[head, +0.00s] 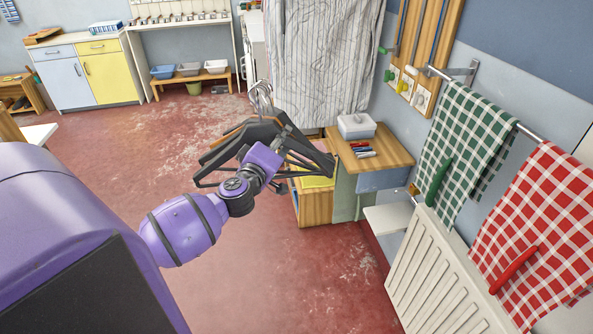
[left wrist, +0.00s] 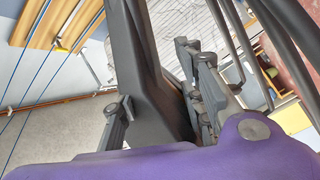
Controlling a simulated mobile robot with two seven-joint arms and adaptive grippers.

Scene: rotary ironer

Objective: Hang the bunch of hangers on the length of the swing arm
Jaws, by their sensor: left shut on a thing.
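The bunch of hangers (head: 238,137) is mostly dark, with a brown one among them. Its metal hooks (head: 262,98) point up in the head view. My left gripper (head: 284,143) is shut on the bunch and holds it in the air above the red floor. In the left wrist view a broad dark hanger part (left wrist: 140,70) runs up from between the fingers (left wrist: 160,108). A metal bar (head: 527,132) with a wall bracket stands at the right; I cannot tell whether it is the swing arm. My right gripper is out of view.
A green checked towel (head: 460,135) and a red checked towel (head: 545,215) hang on the bar above a white radiator (head: 440,275). A wooden-topped cabinet (head: 385,150) bears a white box (head: 356,126). A striped cloth (head: 325,60) hangs behind. Floor at left is clear.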

